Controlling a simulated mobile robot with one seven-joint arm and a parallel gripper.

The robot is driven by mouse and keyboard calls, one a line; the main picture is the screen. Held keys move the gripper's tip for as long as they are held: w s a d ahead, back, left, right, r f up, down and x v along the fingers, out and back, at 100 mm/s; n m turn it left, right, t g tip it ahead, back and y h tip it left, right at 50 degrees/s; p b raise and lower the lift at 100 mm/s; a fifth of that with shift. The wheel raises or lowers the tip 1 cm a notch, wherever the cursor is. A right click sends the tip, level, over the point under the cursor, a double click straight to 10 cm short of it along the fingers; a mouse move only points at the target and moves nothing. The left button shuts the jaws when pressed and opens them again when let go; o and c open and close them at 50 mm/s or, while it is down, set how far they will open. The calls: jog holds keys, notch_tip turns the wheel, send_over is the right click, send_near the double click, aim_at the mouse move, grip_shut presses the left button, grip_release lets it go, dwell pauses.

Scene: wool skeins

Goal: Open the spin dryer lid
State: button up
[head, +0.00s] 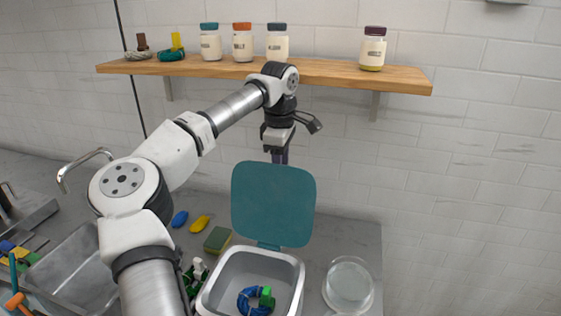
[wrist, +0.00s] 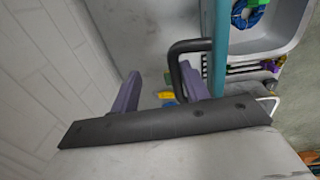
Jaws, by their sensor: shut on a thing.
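The teal spin dryer lid (head: 273,205) stands upright at the back of the pale grey spin dryer (head: 298,272), whose tub is uncovered. In the wrist view the lid (wrist: 220,45) shows edge-on, with a dark bent handle (wrist: 190,45) on its side. My gripper (head: 280,157) is behind the top of the lid in the head view; the lid hides the fingertips and handle there. In the wrist view my purple fingers (wrist: 158,82) stand on either side of the handle bar, holding it. A blue wool skein (head: 245,301) and a green piece (head: 267,297) lie inside the tub.
A wooden shelf (head: 330,77) with several jars runs above my gripper, against the tiled wall. A round clear dish (head: 348,285) sits right of the dryer. A sponge (head: 217,239) and a metal sink (head: 75,280) are to the left.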

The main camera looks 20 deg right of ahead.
dwell(0.5)
notch_tip(320, 180, up, 14)
jog(key=b, duration=0.1)
jog(key=shift+s+a, duration=0.3)
jog(key=shift+s, duration=0.15)
jog(key=shift+f, duration=0.25)
